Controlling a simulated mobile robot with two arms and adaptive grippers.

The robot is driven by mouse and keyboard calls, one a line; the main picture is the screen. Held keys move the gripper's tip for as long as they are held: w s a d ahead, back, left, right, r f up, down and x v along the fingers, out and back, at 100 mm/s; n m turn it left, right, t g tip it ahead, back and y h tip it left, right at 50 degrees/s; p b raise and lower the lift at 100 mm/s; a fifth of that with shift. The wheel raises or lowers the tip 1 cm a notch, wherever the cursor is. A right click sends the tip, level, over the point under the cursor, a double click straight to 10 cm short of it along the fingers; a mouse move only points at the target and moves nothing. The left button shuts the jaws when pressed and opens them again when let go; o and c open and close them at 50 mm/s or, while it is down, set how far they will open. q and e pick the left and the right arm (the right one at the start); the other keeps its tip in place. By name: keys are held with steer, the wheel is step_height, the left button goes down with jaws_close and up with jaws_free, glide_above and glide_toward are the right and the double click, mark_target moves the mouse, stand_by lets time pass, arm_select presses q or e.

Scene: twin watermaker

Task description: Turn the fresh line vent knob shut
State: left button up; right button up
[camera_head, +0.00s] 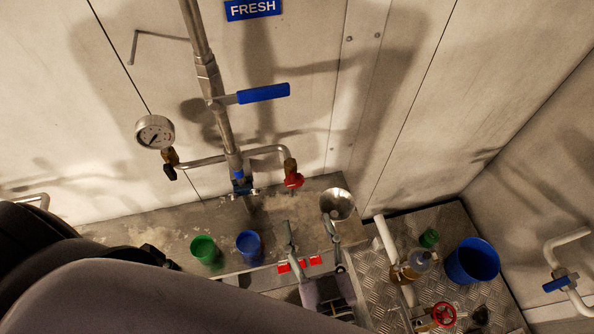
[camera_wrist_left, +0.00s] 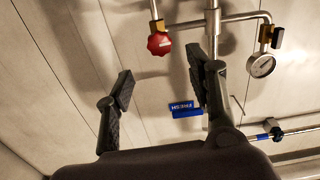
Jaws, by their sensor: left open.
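The fresh line vent knob (camera_head: 293,181) is a small red knob at the end of the right branch of the metal pipe, below the blue FRESH sign (camera_head: 253,9). My left gripper (camera_head: 311,232) is open, with its fingers pointing up towards the wall, below and slightly right of the knob and apart from it. In the left wrist view the scene is upside down. There the red knob (camera_wrist_left: 159,44) lies beyond the gap between the open, empty fingertips (camera_wrist_left: 160,84). My right gripper is not in view.
A blue lever (camera_head: 263,93) and a pressure gauge (camera_head: 155,132) sit on the same pipework. A green cup (camera_head: 204,249), a blue cup (camera_head: 249,246) and a steel funnel-like cup (camera_head: 338,203) stand on the ledge. A blue bucket (camera_head: 473,262) and a red handwheel (camera_head: 444,314) are at right.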

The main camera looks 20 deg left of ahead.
mark_target(296, 183)
arm_select(q)
steer(key=p+x, duration=0.1)
steer(key=x, duration=0.1)
steer(key=p+x, duration=0.1)
steer(key=x, duration=0.2)
steer(key=p+x, duration=0.2)
steer(key=x, duration=0.1)
steer(key=shift+w+a+r, duration=0.1)
steer(key=shift+a+r, duration=0.1)
steer(key=shift+r, duration=0.15)
steer(key=shift+p+x, duration=0.45)
steer(key=shift+x, duration=0.6)
steer(key=shift+w+a+f, duration=0.15)
steer(key=shift+w+f, duration=0.1)
steer(key=shift+w, duration=0.1)
steer(key=shift+c, duration=1.3)
steer(key=c, duration=0.9)
steer(key=shift+f+m+b, duration=0.15)
steer(key=shift+m+b, duration=0.4)
steer(key=shift+m, duration=0.95)
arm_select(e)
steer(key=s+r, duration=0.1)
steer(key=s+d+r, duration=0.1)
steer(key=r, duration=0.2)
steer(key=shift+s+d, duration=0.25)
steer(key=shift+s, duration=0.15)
